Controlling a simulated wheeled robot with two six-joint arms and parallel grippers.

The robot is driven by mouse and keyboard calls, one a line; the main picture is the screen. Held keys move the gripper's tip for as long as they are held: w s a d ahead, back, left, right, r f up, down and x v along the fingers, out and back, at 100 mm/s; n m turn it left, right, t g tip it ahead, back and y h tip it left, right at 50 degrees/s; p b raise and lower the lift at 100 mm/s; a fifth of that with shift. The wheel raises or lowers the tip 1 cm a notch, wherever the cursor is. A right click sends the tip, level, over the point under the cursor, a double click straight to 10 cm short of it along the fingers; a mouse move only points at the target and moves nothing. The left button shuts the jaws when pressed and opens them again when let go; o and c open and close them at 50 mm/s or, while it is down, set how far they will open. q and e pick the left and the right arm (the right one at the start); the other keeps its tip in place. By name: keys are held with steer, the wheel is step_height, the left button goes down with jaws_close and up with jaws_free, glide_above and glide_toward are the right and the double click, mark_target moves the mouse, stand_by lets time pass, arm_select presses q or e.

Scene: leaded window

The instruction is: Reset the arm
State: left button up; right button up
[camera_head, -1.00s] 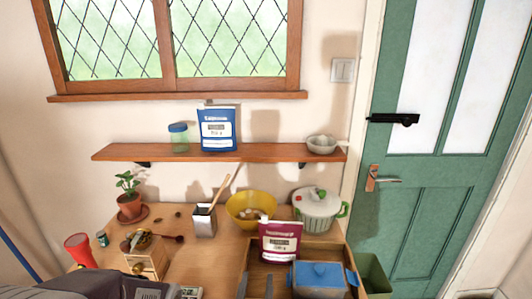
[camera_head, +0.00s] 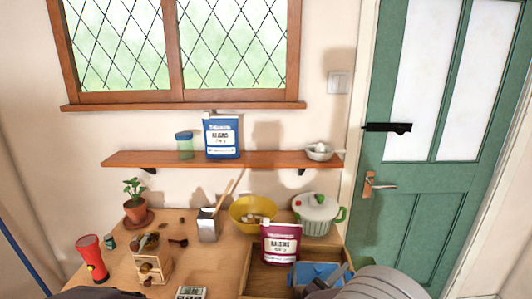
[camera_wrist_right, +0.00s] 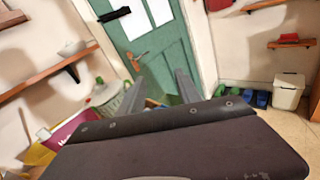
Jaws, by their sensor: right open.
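A maroon raisins bag (camera_head: 281,242), yellow bowl (camera_head: 252,213) and lidded pot (camera_head: 318,214) stand close by. A shelf (camera_head: 220,159) holds a blue bag (camera_head: 223,136), jar (camera_head: 185,145) and small bowl (camera_head: 319,151). The green door (camera_head: 420,220) is at right.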

steer(key=s+d+f+m+g+y, duration=0.1)
steer(key=s+d+f+m+g, duration=0.3)
steer(key=s+d+m+g, duration=0.25)
steer(key=s+d+f+m+g, duration=0.4)
steer(key=s+d+m+g, duration=0.2)
steer(key=s+d+g, duration=0.15)
steer(key=s+a+f+m+y, duration=0.5)
steer(key=a+f+m+y, duration=0.2)
steer(key=m, duration=0.1)
arm_select(q)
steer(key=shift+w, duration=0.2)
arm_select(e)
steer(key=w+a+f+m+t+y, duration=0.1)
steer(key=w+a+m+t+y, duration=0.2)
steer(key=w+a, duration=0.4)
steer(key=shift+w+a+f+m+y, duration=0.15)
steer(key=shift+a+f+m+y, duration=0.1)
steer(key=shift+a+m+y, duration=0.65)
arm_select(q)
steer(key=shift+s, duration=0.1)
arm_select(e)
steer(key=shift+a, duration=0.1)
